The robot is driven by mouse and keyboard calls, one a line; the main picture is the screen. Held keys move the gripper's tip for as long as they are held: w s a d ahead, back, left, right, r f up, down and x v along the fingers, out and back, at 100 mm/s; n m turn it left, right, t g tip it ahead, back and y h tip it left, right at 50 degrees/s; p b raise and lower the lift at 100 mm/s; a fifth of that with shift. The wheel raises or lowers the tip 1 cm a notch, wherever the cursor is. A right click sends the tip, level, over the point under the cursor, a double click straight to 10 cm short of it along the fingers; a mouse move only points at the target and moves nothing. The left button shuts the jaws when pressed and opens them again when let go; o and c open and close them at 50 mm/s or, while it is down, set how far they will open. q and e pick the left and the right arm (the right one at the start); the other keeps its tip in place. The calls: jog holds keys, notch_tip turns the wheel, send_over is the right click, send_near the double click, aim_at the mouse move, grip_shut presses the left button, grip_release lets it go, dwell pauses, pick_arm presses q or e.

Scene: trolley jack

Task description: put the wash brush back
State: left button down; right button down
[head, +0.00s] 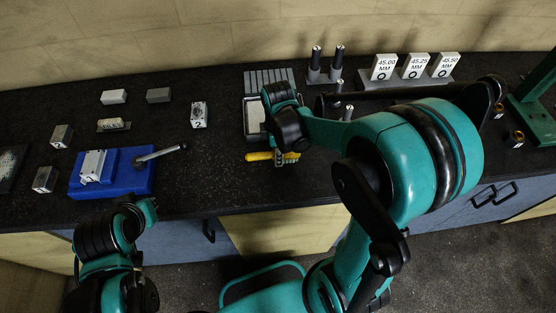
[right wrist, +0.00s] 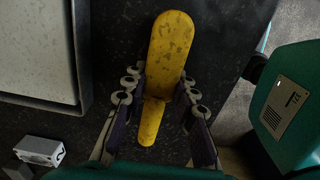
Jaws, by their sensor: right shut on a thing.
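The yellow wash brush (head: 258,156) is at the front edge of the dark bench, in front of the white-bottomed tray. In the right wrist view the yellow body (right wrist: 170,60) lies lengthwise between my fingers, its broad end pointing up the picture and its narrow end toward me. My right gripper (right wrist: 164,92) is shut on it. In the head view my right gripper (head: 286,158) is partly hidden by my own arm. No bristles can be made out. My left arm is at the lower left; its fingers cannot be seen.
The tray (head: 246,136) is just behind the brush, with a grey ribbed block (head: 270,77) beyond. A blue fixture (head: 128,183) stands left, near small metal blocks. Dark posts (head: 316,62) and numbered white blocks (head: 416,66) are at the back right. The bench between fixture and tray is mostly clear.

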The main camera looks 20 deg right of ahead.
jog(key=shift+f+b, duration=0.4)
jog(key=shift+f, duration=1.2)
jog(key=shift+f, duration=0.2)
jog(key=c, duration=1.2)
grip_release()
jog(key=shift+r, duration=0.2)
